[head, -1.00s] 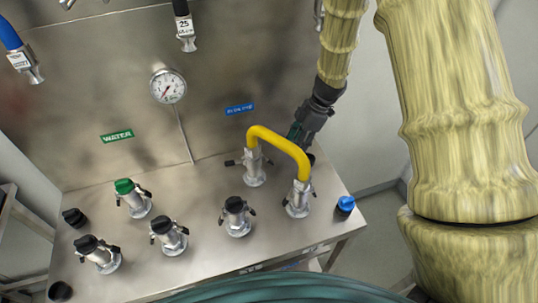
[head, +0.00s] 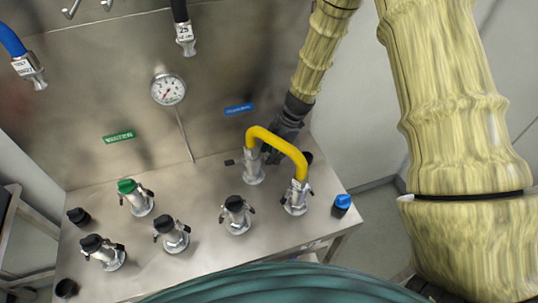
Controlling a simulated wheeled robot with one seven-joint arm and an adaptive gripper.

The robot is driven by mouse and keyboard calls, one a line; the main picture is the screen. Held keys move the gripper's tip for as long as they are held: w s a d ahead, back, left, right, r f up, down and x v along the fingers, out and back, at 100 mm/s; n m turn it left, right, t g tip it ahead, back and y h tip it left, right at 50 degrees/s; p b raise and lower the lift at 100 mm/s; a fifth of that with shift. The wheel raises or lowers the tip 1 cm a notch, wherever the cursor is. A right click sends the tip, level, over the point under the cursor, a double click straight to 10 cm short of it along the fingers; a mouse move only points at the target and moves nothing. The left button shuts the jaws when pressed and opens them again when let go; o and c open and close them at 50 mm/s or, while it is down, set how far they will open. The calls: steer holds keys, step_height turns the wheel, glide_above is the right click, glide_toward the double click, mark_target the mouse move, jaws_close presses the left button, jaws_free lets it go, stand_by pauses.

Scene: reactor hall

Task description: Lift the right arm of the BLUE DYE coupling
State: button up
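The blue label (head: 238,109) on the steel back panel is too blurred to read. Below it stands a silver coupling (head: 253,168), with one end of a yellow U-shaped pipe (head: 277,138) on top. A small dark lever arm (head: 230,162) sticks out on its left side. Its right arm is hidden or cannot be told apart from my gripper. My dark gripper (head: 271,152) is just right of this coupling, partly behind the yellow pipe. Its fingertips are hidden, so I cannot tell whether it is open or touches the arm.
The pipe's other end sits on a front-right coupling (head: 296,198). A blue-capped fitting (head: 342,203) is at the right edge. A green-capped coupling (head: 135,197) and several black-capped ones stand left and in front. A gauge (head: 168,89) is on the panel.

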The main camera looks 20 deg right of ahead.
steer(key=shift+x, duration=1.1)
jaws_close()
